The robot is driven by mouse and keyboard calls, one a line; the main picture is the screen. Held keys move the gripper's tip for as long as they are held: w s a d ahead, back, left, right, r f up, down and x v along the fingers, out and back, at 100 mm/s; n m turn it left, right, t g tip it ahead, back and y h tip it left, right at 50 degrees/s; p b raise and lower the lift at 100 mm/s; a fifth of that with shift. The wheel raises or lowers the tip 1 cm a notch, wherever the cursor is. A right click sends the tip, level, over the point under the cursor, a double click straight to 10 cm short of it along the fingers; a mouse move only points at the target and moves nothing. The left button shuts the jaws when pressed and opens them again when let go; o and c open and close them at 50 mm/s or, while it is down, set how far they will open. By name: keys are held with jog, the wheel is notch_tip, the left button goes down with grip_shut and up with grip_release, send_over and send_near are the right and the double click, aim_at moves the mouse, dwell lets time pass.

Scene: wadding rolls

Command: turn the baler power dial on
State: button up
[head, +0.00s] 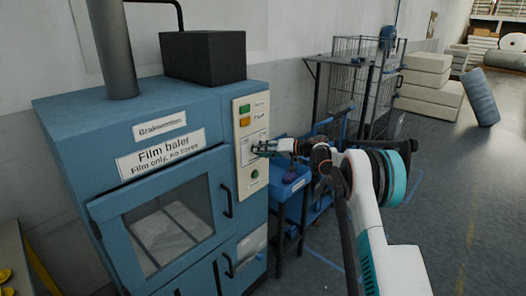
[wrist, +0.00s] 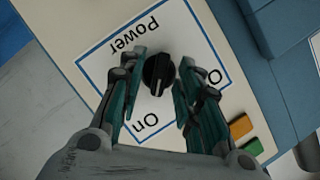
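The blue film baler (head: 75,120) has a cream control panel (head: 247,108) on its right front. In the wrist view the black power dial (wrist: 158,72) sits inside a blue-outlined label reading "Power" and "On"; a second word starting with "O" is partly covered by a finger. The dial's pale mark points down in the picture, nearer to "On" than to that second word. My gripper (wrist: 160,85) has its fingers apart, one on each side of the dial; I see no clear contact. In the head view my gripper (head: 263,149) is at the panel and hides the dial.
The panel also has a green button (head: 244,109), an orange button (head: 244,121) and a round green button (head: 254,174) low down. A blue bin (head: 290,186) and a wire cage (head: 358,75) stand right of the baler. Floor is open further right.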

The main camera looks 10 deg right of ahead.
jog(key=v, duration=1.2)
jog(key=shift+a+r, duration=0.1)
